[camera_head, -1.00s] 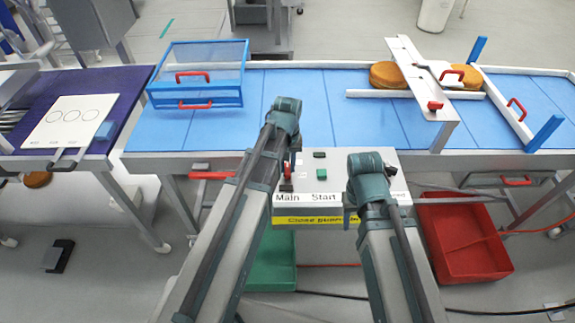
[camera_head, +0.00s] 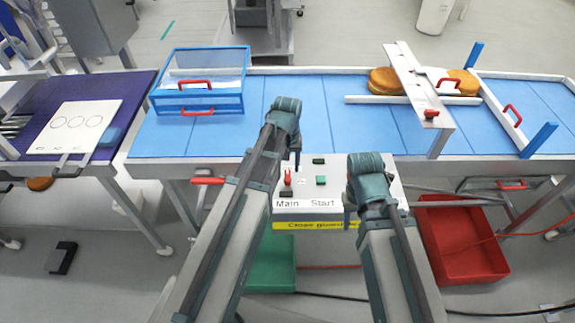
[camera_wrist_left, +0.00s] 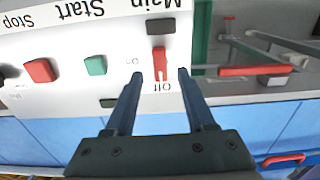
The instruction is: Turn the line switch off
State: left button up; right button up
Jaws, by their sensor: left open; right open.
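The control panel (camera_head: 310,205) carries a red main switch lever (camera_head: 288,177) above the "Main" label. In the left wrist view, upside down, the red lever (camera_wrist_left: 159,62) sits near the words "On" and "Off". My left gripper (camera_head: 297,162) is over the panel, just behind the lever in the head view. In the left wrist view the left gripper (camera_wrist_left: 162,74) is open, with one fingertip on each side of the lever's end; contact cannot be told. My right gripper (camera_head: 348,208) is open above the panel's right part and hides some of it.
A green button (camera_head: 321,180) sits right of the lever; a red button (camera_wrist_left: 40,70) shows in the wrist view. The blue conveyor (camera_head: 355,125) lies behind the panel, with a blue guard (camera_head: 200,80) and round buns (camera_head: 385,81). A red bin (camera_head: 462,240) stands at right.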

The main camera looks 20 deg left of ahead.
aim_at(287, 176)
pick_arm(q)
notch_tip(287, 176, up, 10)
jog(key=p, duration=0.9)
jog(key=shift+r, duration=0.15)
pick_arm(e)
notch_tip(287, 176, up, 10)
jog(key=shift+r, duration=0.15)
pick_arm(q)
jog(key=s+d+f+m+y+b, duration=0.1)
jog(key=s+d+f+m+b, duration=0.6)
jog(key=s+d+f+b, duration=0.3)
jog(key=s+f+b, duration=0.3)
jog(key=s, duration=0.1)
jog(key=shift+d+f+b, duration=0.4)
pick_arm(e)
notch_tip(287, 176, down, 14)
pick_arm(q)
jog(key=shift+s, duration=0.1)
